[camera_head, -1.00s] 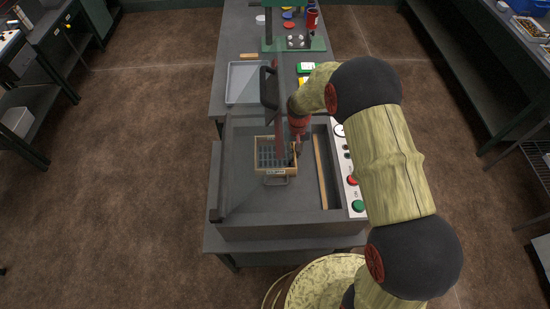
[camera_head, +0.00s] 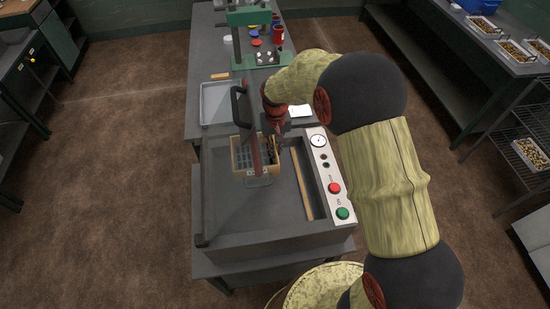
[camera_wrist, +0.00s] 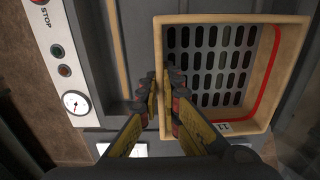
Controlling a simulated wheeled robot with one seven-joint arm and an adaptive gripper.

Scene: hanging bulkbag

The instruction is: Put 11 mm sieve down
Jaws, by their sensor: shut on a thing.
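The sieve (camera_head: 242,158) is a square wooden frame around a dark slotted metal plate. It shows large in the wrist view (camera_wrist: 281,103), where a red line runs along its inner wall. My gripper (camera_wrist: 160,84) is shut on the side wall of the sieve, with fingers on both sides of that wall. In the head view my gripper (camera_head: 272,141) comes down from above at the sieve's right side. The sieve is over the grey bed of the machine (camera_head: 235,215); whether it touches the bed I cannot tell. A marking on the frame is partly hidden by my fingers.
The machine's panel has a gauge (camera_head: 318,141), a red button (camera_head: 334,188) and a green button (camera_head: 343,213). A dark handle (camera_head: 240,106) rises behind the sieve. A grey tray (camera_head: 218,103) lies on the table beyond. The bed's front left is clear.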

